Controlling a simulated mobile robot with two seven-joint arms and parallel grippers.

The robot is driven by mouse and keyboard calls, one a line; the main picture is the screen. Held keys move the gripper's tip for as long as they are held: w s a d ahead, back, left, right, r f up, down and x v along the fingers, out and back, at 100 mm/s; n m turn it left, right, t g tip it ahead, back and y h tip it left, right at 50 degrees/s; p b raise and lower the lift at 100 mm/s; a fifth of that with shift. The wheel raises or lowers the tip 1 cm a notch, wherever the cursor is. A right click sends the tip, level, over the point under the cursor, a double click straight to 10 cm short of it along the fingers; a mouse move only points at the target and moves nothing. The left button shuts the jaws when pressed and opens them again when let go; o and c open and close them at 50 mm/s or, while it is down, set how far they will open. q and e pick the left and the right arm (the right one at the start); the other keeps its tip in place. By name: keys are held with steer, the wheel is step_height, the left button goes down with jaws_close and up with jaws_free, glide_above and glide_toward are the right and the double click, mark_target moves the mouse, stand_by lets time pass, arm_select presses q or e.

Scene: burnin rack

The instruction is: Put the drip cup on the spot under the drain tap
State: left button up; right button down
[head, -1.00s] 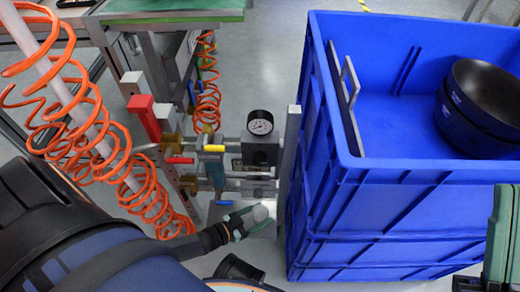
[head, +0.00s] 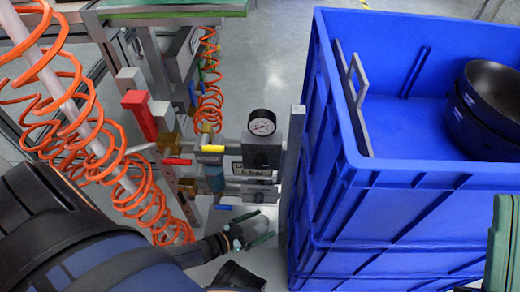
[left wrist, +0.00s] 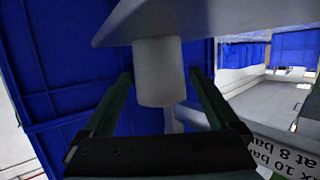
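The drip cup looks like the white cylinder (left wrist: 158,72) between my left gripper's fingers in the left wrist view. A grey plate (left wrist: 205,20) borders its upper end there. My left gripper (head: 246,236) is low beside the blue tote, with its fingers apart. The wrist view shows a finger on each side of the cup, with a gap visible at least on the right. A small blue handle (head: 222,207) sits low on the pipework, perhaps the drain tap. I cannot make out the spot. A green part (head: 504,240) at the right edge seems to be my right gripper; its fingertips are not clear.
The tall blue tote (head: 385,200) with black bowls (head: 490,100) stands close on the right. A pressure gauge (head: 262,123), a red handle (head: 140,112) and yellow handle (head: 212,149) are on the pipework. Orange coiled hoses (head: 90,140) hang at left.

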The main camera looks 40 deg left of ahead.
arm_select(q)
steer(key=shift+r, duration=0.15)
steer(key=p+v, duration=0.4)
steer(key=v, duration=0.8)
stand_by(0.5)
